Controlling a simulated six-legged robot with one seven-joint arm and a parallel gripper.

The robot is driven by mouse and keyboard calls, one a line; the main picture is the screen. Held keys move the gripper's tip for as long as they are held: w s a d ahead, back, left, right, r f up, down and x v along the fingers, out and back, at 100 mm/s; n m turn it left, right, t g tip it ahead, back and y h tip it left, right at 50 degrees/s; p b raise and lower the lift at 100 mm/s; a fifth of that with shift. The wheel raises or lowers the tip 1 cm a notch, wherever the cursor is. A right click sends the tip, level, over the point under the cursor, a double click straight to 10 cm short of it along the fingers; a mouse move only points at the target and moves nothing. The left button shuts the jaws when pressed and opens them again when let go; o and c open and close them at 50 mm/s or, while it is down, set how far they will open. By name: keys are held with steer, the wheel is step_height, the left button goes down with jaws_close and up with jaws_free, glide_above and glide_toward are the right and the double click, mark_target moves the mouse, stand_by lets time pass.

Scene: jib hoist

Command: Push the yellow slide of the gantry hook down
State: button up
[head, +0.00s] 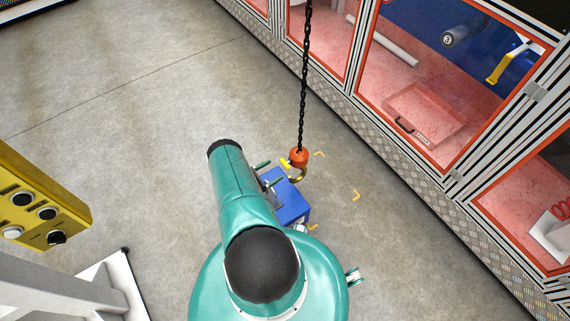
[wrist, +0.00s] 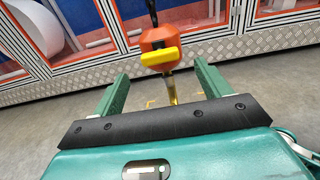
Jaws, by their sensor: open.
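The gantry hook hangs from a black chain (head: 303,80) and has an orange body (head: 299,156) with a brass-coloured hook (head: 298,176) below it. The yellow slide (wrist: 160,56) sits across the front of the orange body in the wrist view, and a small part of it shows in the head view (head: 284,164). My gripper (wrist: 160,82) is open, its two green fingers apart on either side of the hook's line. The hook's lower part runs down behind the black edge of my gripper. The fingers appear apart from the slide. My arm hides part of the area in the head view.
A blue box (head: 291,203) stands below the hook, with yellow corner marks (head: 356,195) on the floor nearby. A yellow control panel (head: 40,205) is at the left. Red-framed cabinets (head: 420,90) line the right side. The upper-left floor is clear.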

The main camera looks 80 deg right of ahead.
mark_target(285, 163)
steer(key=x, duration=0.7)
steer(key=shift+s+d, duration=0.1)
